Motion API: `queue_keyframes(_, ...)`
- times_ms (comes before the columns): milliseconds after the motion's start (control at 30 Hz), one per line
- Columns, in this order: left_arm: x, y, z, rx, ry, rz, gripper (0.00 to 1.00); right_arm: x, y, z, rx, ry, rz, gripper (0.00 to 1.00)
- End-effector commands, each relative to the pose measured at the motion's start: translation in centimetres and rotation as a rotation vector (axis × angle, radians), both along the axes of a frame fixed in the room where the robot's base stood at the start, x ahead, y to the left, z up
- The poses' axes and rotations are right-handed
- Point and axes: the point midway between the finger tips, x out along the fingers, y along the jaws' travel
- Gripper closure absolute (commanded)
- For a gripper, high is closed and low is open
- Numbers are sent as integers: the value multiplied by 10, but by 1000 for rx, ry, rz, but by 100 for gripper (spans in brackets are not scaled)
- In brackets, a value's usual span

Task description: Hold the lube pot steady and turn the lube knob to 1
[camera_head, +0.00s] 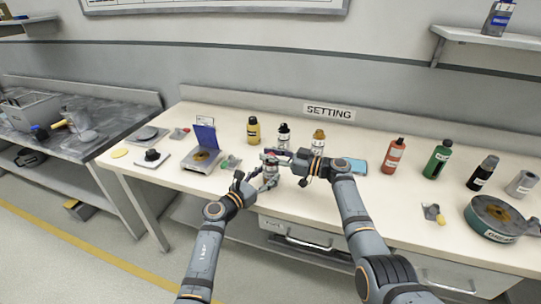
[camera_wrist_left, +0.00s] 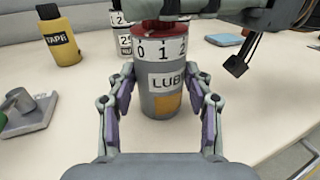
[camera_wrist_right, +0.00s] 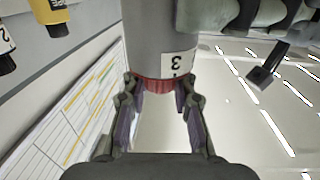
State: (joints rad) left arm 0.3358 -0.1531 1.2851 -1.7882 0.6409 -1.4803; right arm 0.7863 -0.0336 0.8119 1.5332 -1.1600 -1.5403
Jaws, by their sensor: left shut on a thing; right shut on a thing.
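The lube pot (camera_wrist_left: 160,103) is a grey cylinder with a "LUB" label, standing upright on the bench. In the left wrist view its white number band (camera_wrist_left: 163,49) shows 0, 1 and 2 below the red knob (camera_wrist_left: 200,34). My left gripper (camera_head: 266,177) is shut on the pot body, a finger on each side. I cannot tell which number the knob's mark points to.
A yellow tape bottle (camera_head: 253,131), a grey pot (camera_head: 283,137) and an orange-topped pot (camera_head: 318,141) stand behind. A blue-lidded box (camera_head: 203,150) is left; red (camera_head: 394,156) and green (camera_head: 437,160) bottles are right. The bench front edge is close.

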Motion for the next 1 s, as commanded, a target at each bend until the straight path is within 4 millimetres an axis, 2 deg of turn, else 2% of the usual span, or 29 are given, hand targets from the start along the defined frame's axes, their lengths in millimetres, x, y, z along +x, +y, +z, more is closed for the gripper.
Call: queue_keyframes(1000, -1, -1, 2, -3, -4, -6, 86, 4, -4, -7, -14, 11, 44, 100)
